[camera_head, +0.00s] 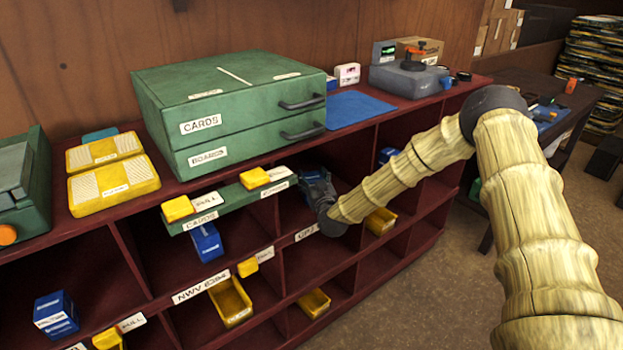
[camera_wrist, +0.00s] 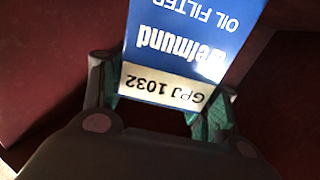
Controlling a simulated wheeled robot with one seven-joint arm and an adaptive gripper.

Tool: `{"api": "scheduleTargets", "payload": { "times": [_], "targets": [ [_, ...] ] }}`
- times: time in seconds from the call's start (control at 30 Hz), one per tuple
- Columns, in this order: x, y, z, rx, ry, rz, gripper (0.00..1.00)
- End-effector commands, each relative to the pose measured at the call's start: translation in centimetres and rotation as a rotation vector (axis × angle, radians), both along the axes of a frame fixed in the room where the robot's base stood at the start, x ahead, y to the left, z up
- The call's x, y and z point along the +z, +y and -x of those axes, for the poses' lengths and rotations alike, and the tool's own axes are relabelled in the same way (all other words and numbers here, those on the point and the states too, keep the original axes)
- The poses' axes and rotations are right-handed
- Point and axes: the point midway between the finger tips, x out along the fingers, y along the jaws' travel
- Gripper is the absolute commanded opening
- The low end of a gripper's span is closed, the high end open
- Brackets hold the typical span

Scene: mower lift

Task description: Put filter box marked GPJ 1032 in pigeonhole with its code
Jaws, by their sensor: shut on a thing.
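My gripper (camera_head: 317,183) is shut on the blue and white filter box marked GPJ 1032. In the wrist view, the box (camera_wrist: 185,45) sits between my gripper's fingers (camera_wrist: 167,92), with its code upside down and its far end cut off by the picture. In the head view, my gripper is at the front of an upper-row pigeonhole and mostly hides the box. A shelf-edge label (camera_head: 305,233) just below my gripper appears to begin with GPJ; the rest is hidden or unclear. I cannot tell how deep the box is.
Dark red pigeonholes hold other blue boxes (camera_head: 207,242) (camera_head: 56,315) and yellow bins (camera_head: 230,302) (camera_head: 380,221). A green ledge with yellow blocks (camera_head: 225,203) juts out left of my gripper. A green drawer cabinet (camera_head: 235,115) stands on top. Open floor lies right.

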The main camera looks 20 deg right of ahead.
Motion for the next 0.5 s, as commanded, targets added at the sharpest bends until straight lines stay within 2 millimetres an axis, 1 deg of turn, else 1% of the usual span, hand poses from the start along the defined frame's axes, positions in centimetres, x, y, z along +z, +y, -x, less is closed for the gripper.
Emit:
{"api": "scheduleTargets", "payload": {
  "times": [0.5],
  "targets": [
    [-1.1, 0.0, 0.0, 0.000, -0.001, 0.001, 0.22]
  ]
}}
